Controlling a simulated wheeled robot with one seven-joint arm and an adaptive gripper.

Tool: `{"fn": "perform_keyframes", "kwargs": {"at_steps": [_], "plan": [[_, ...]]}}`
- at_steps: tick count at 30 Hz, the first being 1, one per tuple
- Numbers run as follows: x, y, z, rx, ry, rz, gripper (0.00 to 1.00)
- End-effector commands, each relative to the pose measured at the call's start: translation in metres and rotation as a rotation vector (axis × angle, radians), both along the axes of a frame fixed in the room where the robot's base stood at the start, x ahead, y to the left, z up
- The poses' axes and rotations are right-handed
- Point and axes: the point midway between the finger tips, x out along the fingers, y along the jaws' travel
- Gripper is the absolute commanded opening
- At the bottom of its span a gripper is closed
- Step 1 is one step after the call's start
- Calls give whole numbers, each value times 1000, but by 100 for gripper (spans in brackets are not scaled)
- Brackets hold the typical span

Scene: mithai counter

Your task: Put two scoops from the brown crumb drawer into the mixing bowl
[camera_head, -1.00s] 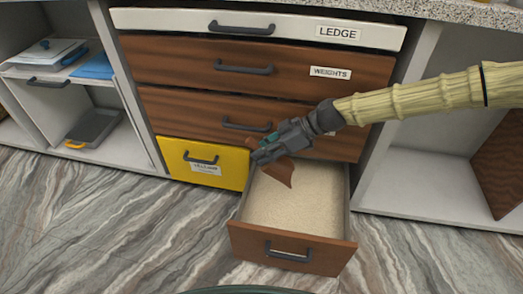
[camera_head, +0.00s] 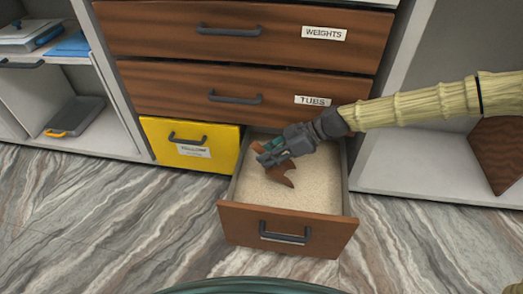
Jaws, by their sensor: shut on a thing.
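The open drawer (camera_head: 288,223) has a brown front with a dark handle and holds pale beige crumb (camera_head: 310,192). My gripper (camera_head: 268,154) reaches in from the right over the back of this drawer. It is shut on a brown scoop (camera_head: 280,175), which hangs tilted down at the crumb. The scoop's lower tip appears to touch or enter the crumb; its exact depth and what it holds cannot be told. A dark teal curved rim (camera_head: 250,285) at the bottom edge may be the mixing bowl; its inside is out of view.
Shut brown drawers labelled WEIGHTS (camera_head: 240,35) and TUBS (camera_head: 180,98) stand above the open one. A yellow drawer front (camera_head: 160,140) is close on its left. Shelves with a grey tray (camera_head: 77,115) stand left.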

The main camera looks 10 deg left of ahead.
Motion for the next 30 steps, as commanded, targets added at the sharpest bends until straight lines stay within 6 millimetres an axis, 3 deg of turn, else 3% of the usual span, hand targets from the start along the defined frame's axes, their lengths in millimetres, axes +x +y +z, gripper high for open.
{"fn": "perform_keyframes", "kwargs": {"at_steps": [6,17,26,30], "plan": [[0,-18,-23,-30,0,0,0],[0,-63,-30,-131,-1,0,0],[0,-68,-5,-220,-2,1,0],[0,-60,7,-257,-2,3,0]]}}
